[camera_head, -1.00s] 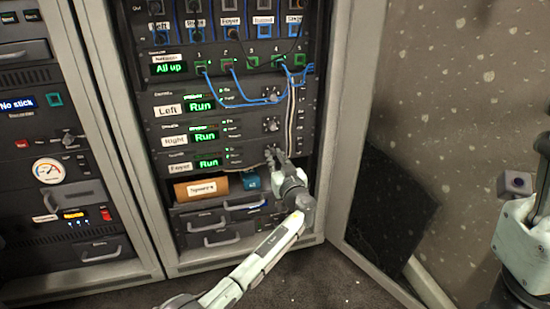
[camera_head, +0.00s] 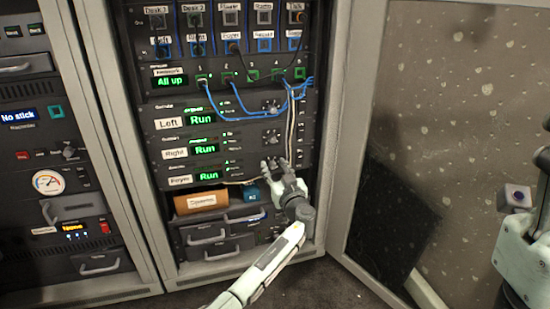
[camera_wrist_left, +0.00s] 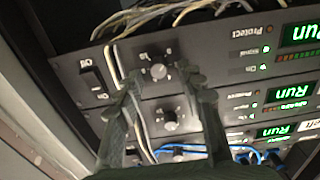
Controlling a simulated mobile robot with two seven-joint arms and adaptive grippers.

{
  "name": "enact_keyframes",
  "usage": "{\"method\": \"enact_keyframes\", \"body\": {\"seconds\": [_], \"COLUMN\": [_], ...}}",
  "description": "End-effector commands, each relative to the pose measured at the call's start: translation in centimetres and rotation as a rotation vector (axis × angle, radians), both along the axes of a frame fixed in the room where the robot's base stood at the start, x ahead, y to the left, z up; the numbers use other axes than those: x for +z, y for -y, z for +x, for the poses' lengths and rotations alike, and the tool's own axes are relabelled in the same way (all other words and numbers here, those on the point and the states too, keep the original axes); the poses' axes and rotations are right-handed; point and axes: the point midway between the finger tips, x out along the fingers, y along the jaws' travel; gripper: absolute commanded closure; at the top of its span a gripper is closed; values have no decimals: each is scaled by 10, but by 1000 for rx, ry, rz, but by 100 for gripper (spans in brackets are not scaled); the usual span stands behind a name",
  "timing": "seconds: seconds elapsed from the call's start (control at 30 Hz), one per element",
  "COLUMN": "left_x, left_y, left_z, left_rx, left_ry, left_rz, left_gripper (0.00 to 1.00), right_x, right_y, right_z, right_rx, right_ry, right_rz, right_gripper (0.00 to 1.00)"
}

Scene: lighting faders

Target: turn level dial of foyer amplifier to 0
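The foyer amplifier (camera_head: 181,181) is the lowest of three stacked amplifiers in the rack, with a green "Run" display. Its level dial is behind my left gripper in the head view. In the left wrist view, which looks upside down, the dial (camera_wrist_left: 158,71) is a small round grey knob on the topmost panel. My left gripper (camera_head: 273,164) is at the right side of this panel. Its two fingers are apart, one on each side of the dial (camera_wrist_left: 163,77); I cannot tell whether they touch it. The dial's exact setting is too small to read.
The Right amplifier's dial (camera_head: 271,136) and Left amplifier's dial (camera_head: 271,107) are just above. White cables (camera_head: 291,125) hang right of the dials. An orange box (camera_head: 205,201) and a blue box (camera_head: 251,190) sit below. An open rack door (camera_head: 347,130) stands at the right.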

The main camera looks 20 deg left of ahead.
Motion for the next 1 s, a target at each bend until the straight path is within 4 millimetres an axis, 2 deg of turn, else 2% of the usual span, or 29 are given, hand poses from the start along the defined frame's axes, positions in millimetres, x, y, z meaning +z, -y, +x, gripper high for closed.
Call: {"method": "enact_keyframes", "body": {"seconds": [0.3, 0.5, 0.63, 1.0], "left_x": [61, 87, 93, 93], "left_y": [0, 0, 0, 0], "left_z": [0, 1, 1, 1], "left_rx": [0, -1, 0, 0], "left_ry": [6, 3, 2, 2], "left_rz": [-3, -1, 0, 0], "left_gripper": [62, 62, 62, 62], "right_x": [0, 0, 0, 0], "right_y": [0, 0, 0, 0], "right_z": [0, 0, 0, 0], "right_rx": [0, 0, 0, 0], "right_ry": [-1, -1, -1, -2], "right_rz": [-3, -3, -3, -3], "right_gripper": [60, 60, 60, 60]}}
